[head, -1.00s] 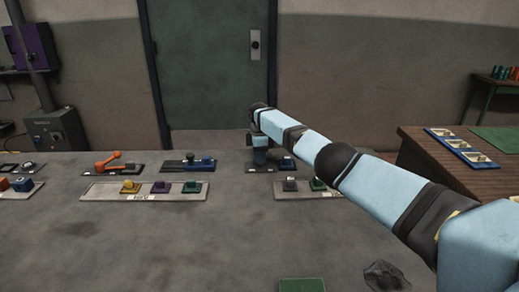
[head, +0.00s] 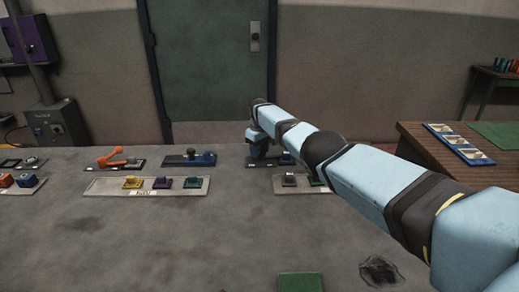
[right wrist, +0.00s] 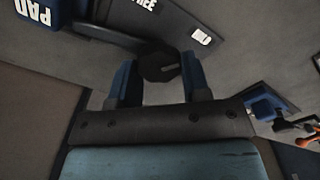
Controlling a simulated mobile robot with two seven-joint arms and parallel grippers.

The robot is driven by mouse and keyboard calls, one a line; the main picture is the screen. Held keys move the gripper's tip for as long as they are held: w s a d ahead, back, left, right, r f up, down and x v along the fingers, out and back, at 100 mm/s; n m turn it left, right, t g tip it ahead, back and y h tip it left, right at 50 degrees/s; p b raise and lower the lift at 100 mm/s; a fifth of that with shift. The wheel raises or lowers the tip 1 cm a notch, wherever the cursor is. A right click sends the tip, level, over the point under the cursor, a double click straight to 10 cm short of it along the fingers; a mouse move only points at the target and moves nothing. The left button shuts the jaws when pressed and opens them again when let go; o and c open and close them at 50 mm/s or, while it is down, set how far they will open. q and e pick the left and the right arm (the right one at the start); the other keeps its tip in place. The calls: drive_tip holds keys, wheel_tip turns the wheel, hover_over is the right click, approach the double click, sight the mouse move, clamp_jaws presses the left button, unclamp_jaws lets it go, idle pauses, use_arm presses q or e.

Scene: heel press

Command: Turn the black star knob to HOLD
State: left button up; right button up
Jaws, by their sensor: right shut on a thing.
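The black star knob (right wrist: 160,66) shows in the right wrist view, sitting between the two blue fingers of my right gripper (right wrist: 165,82). The fingers are shut on it from both sides. A white mark is visible on the knob's right part. A label reading FREE (right wrist: 143,3) is cut by the top edge; a small white label (right wrist: 202,36) right of the knob is not legible. In the head view my right gripper (head: 259,149) points down at a dark plate at the back of the grey table, and hides the knob. My left gripper is not in view.
A board with yellow, purple and green blocks (head: 94,186) lies left of my gripper. Behind it are an orange handle (head: 110,157) and a blue device (head: 188,158). A green mat (head: 301,283) lies at the front.

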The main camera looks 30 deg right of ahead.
drive_tip(key=shift+m, duration=1)
drive_tip(key=o, duration=1.3)
drive_tip(key=shift+r, duration=0.1)
